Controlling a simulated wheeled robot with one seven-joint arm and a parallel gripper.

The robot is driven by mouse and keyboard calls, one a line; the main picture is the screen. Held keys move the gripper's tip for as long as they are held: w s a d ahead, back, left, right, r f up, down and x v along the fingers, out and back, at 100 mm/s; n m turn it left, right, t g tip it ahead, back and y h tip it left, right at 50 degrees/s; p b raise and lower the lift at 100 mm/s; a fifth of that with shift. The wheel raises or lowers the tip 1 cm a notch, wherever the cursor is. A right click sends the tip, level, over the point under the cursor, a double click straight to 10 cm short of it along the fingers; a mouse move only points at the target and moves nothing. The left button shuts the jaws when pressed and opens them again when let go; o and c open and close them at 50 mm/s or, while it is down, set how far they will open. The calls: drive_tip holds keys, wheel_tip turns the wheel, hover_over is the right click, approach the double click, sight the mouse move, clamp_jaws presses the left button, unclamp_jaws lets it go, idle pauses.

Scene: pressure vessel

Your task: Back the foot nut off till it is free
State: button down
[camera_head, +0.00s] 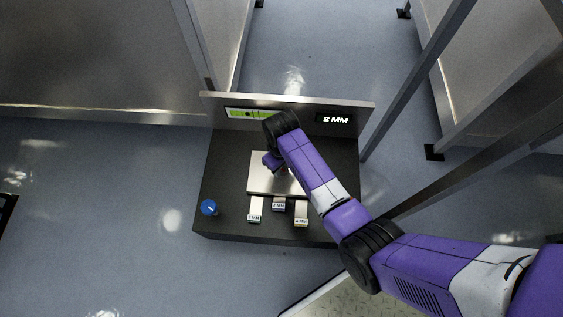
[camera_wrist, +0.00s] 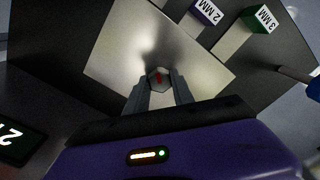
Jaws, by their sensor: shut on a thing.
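In the head view my purple arm comes in from the lower right, and my gripper (camera_head: 274,168) is over the steel plate (camera_head: 258,184). The arm hides the nut there. I cannot tell how far the nut is turned on its thread.
Labelled shims stand along the plate's near edge: a 3 MM block (camera_head: 255,211), a 2 MM block (camera_head: 278,206) and another block (camera_head: 301,215). A back panel (camera_head: 290,104) carries a green display (camera_head: 248,113) and a "2 MM" sign (camera_head: 336,120).

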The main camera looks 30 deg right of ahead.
drive_tip(key=n+p, duration=0.2)
drive_tip(key=n, duration=0.1)
drive_tip(key=shift+r+n+p, duration=0.2)
drive_tip(key=shift+n+p, duration=0.1)
drive_tip(key=shift+f+n+p, duration=0.15)
drive_tip(key=shift+n+p, duration=0.6)
drive_tip(key=shift+n, duration=0.65)
drive_tip(key=c, duration=1.1)
unclamp_jaws()
wheel_tip(320, 180, up, 8)
drive_tip(key=p, duration=0.3)
drive_tip(key=shift+f+p, duration=0.15)
drive_tip(key=shift+p, duration=0.25)
